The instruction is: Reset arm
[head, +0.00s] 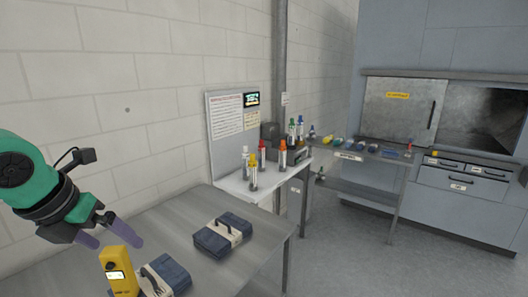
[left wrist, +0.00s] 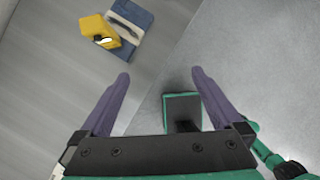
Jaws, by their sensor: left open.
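My left gripper (head: 108,240) is open and empty, held above the left part of the metal table (head: 185,212). In the left wrist view its two purple fingers (left wrist: 162,85) are spread apart with nothing between them. A yellow handheld device (head: 121,272) with a small lit screen stands on the table just below and right of the gripper; it also shows in the left wrist view (left wrist: 92,28). A blue folded pack with a grey handle strap (head: 172,272) lies beside the device. My right gripper is in neither view.
A second blue pack (head: 213,241) lies on the table. Behind it, a white stand (head: 250,189) holds several colour-capped bottles. A side shelf (head: 365,154) carries more items near a grey cabinet (head: 398,106) with an open bay. The floor at right is clear.

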